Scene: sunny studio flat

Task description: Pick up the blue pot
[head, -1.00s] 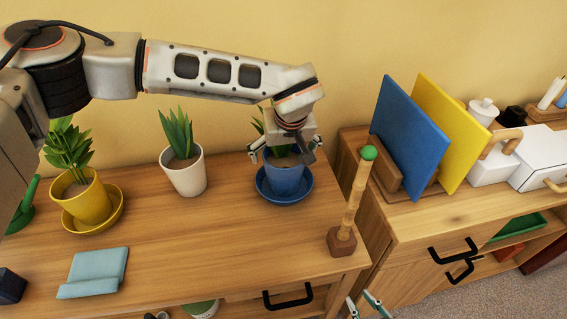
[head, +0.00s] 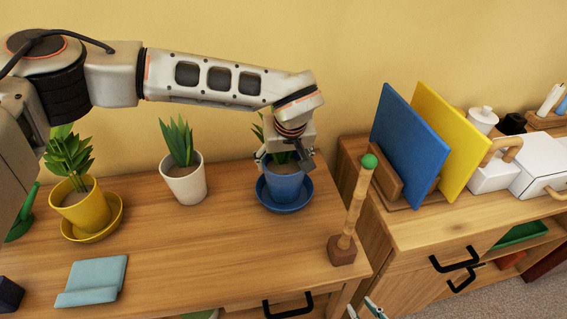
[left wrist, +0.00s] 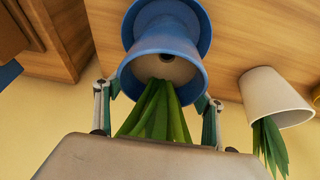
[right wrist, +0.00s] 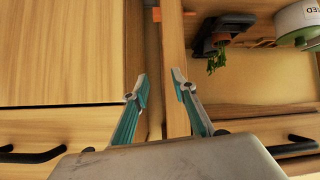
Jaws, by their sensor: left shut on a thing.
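The blue pot (head: 285,187), with a green spiky plant in it, stands upright on a blue saucer (head: 263,200) near the back right of the wooden table. My left gripper (head: 286,163) comes from above and is shut on the pot's upper part, one finger on each side. In the left wrist view the pot (left wrist: 160,62) sits between the fingers, with its saucer (left wrist: 204,22) behind it; whether they touch is unclear. My right gripper (right wrist: 158,82) is open and empty, low in front of the furniture.
A white potted plant (head: 186,184) stands left of the blue pot, and a yellow one (head: 84,210) is further left. A wooden post with a green ball (head: 347,220) stands front right. A blue board (head: 408,140) is on the right cabinet. The table's middle is clear.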

